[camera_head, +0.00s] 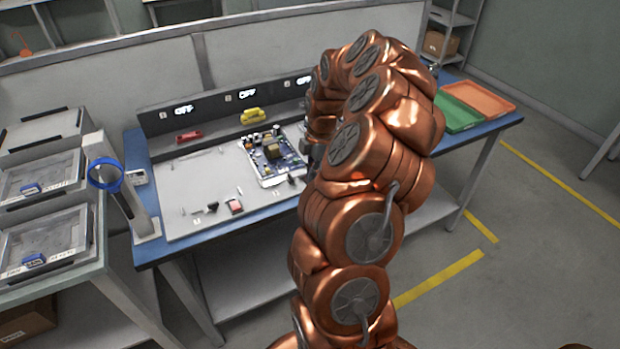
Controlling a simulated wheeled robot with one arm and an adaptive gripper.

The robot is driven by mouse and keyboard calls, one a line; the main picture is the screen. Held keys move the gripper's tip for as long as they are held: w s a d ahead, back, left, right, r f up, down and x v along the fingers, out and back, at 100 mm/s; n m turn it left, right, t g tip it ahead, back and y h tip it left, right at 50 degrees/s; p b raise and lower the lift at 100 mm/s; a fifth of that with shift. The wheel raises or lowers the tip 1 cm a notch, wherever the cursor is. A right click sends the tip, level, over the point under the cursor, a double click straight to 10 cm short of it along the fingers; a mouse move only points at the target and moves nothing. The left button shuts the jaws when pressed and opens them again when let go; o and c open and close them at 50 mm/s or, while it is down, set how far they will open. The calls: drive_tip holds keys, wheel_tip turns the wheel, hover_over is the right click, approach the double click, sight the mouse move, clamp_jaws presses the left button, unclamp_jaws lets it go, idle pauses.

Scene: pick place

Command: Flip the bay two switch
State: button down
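A grey panel (215,113) at the back of the blue workbench carries three displays in a row, each lit "OFF". The middle display (248,94) is above a yellow handle-like part (253,116). The left display (184,110) is above a red part (188,136). The right display (304,80) is partly beside my arm, and what lies under it is hidden. Small labels stand beside the displays, too small to read surely. My gripper (308,153) is mostly hidden behind my copper arm, near the right side of the circuit board; its fingers cannot be made out.
A circuit board (273,154) lies on a grey mat (196,185) with small loose parts. A blue ring magnifier (105,174) stands at the left, beside stacked bins (44,240). Green (455,113) and orange (480,98) trays lie at the right end.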

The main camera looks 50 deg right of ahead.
drive_tip(key=shift+r+p, duration=0.6)
drive_tip(key=shift+r, duration=2.85)
